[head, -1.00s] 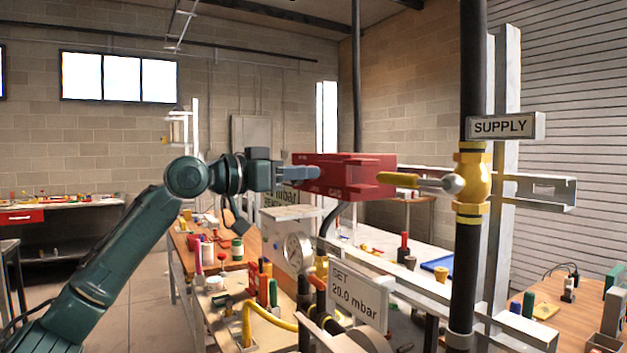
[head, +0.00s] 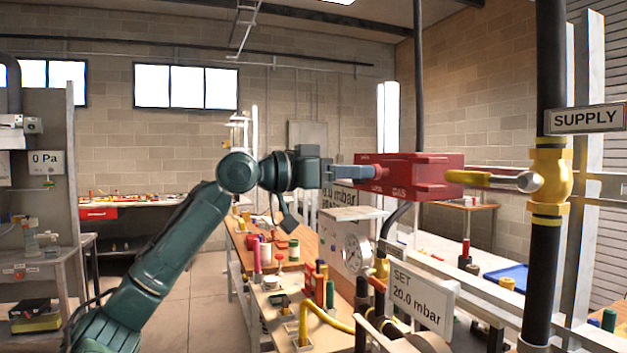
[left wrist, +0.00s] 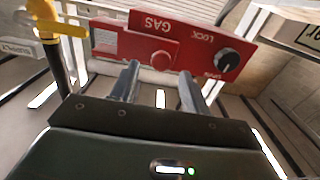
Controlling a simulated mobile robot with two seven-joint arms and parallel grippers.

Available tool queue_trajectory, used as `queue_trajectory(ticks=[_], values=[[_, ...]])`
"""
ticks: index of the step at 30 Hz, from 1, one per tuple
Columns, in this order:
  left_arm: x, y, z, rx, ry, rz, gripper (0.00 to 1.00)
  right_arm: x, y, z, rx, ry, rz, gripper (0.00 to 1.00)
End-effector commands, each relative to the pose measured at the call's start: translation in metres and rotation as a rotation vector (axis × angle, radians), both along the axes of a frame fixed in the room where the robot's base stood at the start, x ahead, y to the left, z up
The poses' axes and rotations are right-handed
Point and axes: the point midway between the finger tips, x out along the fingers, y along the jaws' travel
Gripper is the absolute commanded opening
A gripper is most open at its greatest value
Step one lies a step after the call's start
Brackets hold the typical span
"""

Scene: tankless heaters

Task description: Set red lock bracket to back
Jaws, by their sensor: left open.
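The red lock bracket (head: 410,176), lettered "GAS" and "LOCK", hangs around the yellow lever handle (head: 478,178) of the supply valve (head: 550,177) in the head view. My left gripper (head: 376,172) is at the bracket's left end, pointing right. In the left wrist view the bracket (left wrist: 178,46) lies just beyond my open fingers (left wrist: 160,78), with a red knob and a dark dial on its face. I cannot tell whether the fingers touch it. My right gripper is not in view.
The black supply pipe (head: 543,280) stands at the right with the "SUPPLY" sign (head: 586,119). Below are a pressure gauge (head: 357,252), a "SET 20.0 mbar" sign (head: 422,297) and a cluttered bench (head: 266,328). The floor at left centre is clear.

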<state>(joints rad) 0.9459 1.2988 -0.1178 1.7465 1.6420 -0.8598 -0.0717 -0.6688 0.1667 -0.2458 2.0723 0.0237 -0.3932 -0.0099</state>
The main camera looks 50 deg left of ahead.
Motion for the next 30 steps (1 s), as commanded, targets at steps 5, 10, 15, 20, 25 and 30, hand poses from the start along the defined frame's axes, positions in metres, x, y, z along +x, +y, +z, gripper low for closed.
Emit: queue_trajectory(ticks=[5,10,15,20,25,30], values=[[-0.039,0.017,-0.009,0.002,-0.001,0.005,0.46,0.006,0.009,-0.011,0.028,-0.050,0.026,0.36],[-0.070,0.029,-0.007,0.001,-0.001,0.003,0.46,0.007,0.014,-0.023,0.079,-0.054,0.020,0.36],[-0.090,0.038,-0.003,0.000,0.000,0.001,0.46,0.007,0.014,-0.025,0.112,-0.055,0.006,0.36],[-0.097,0.040,-0.001,0.001,0.000,0.000,0.46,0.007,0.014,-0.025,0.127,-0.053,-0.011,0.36],[-0.097,0.040,0.000,0.000,0.001,0.000,0.46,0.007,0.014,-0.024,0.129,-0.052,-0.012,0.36],[-0.097,0.040,0.000,0.001,0.000,0.000,0.46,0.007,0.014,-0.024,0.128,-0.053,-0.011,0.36]])
